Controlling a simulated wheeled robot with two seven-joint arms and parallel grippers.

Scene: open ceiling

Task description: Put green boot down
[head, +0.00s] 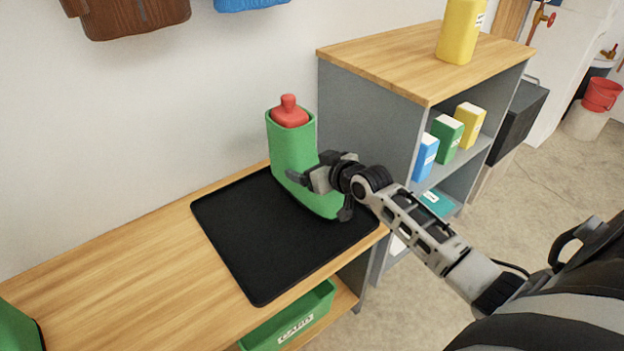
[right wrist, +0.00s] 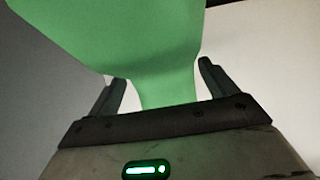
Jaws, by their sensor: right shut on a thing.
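The green boot (head: 293,152) is upright over the far right part of the black tray (head: 262,256) on the wooden bench. A red bottle top (head: 289,112) sticks up out of the boot's opening. My right gripper (head: 322,190) is shut on the boot at its right side. In the right wrist view the green boot (right wrist: 150,50) fills the top, and its narrow part lies between the two fingers of the right gripper (right wrist: 163,88). I cannot tell whether the sole touches the tray. My left gripper is not in view.
A grey shelf unit with a wooden top (head: 420,60) stands close to the right of the bench, with a yellow bottle (head: 460,32) on it and small boxes inside. A green bin (head: 290,322) sits under the bench. Another green object (head: 16,330) shows at lower left. The tray's front half is clear.

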